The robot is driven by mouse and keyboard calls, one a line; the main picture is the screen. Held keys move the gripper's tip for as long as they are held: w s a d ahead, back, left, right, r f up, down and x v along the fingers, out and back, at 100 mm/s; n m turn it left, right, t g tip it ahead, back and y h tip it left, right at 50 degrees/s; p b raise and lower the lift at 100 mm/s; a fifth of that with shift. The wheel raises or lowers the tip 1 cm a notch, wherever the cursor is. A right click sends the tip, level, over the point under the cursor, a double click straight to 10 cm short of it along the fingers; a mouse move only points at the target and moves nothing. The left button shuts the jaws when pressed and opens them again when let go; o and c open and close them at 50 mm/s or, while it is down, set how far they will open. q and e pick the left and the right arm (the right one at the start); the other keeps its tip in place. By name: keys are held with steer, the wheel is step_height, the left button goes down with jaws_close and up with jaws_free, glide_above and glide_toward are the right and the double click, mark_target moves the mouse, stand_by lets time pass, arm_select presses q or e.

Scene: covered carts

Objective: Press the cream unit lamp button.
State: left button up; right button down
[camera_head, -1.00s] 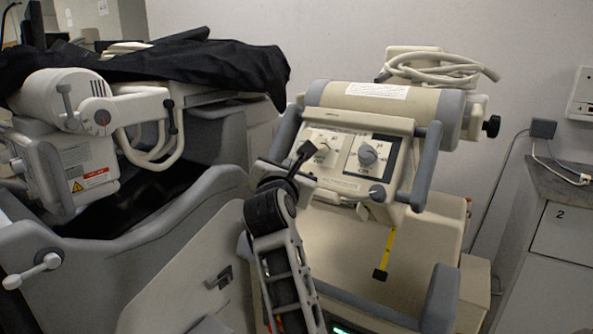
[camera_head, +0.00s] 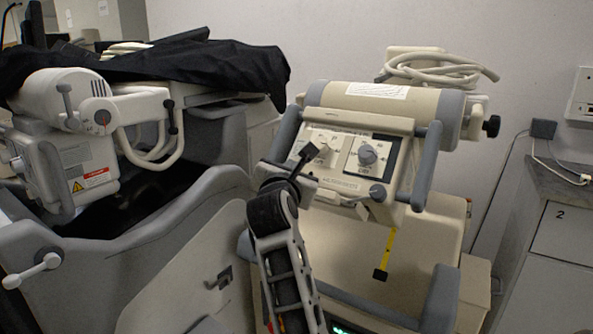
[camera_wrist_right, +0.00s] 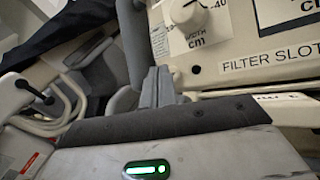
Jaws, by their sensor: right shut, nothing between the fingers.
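The cream unit (camera_head: 398,120) stands in the middle right of the head view, with a tilted control panel carrying two dial knobs. My right gripper (camera_head: 307,151) is in front of the panel's left part, its fingers pointing up toward it. The fingers are shut and empty. In the wrist view the right gripper's fingertips (camera_wrist_right: 160,82) are just left of and below a small dark round button (camera_wrist_right: 196,69), beside the FILTER SLOT label and under a white knob (camera_wrist_right: 187,14). Whether they touch the panel cannot be told. My left gripper is out of view.
A grey handle (camera_head: 427,165) runs along the panel's right side, and another grey bar (camera_wrist_right: 132,45) is close to the fingers in the wrist view. A second machine under a black cover (camera_head: 150,62) stands left. A grey-topped cabinet (camera_head: 560,185) is at right.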

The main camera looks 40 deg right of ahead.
steer(key=shift+d+f, duration=0.15)
steer(key=shift+f, duration=0.05)
stand_by(0.3)
steer(key=shift+d+f, duration=0.25)
steer(key=shift+f, duration=0.2)
stand_by(0.7)
steer(key=shift+a+r, duration=0.2)
stand_by(0.3)
steer(key=shift+r, duration=0.2)
steer(key=a+r+p, duration=0.1)
steer(key=a, duration=0.1)
steer(key=s+a+r+p, duration=0.1)
steer(key=r, duration=0.1)
steer(key=shift+s+a+r, duration=0.2)
steer(key=shift+a+r, duration=0.05)
steer(key=shift+a, duration=0.1)
stand_by(0.6)
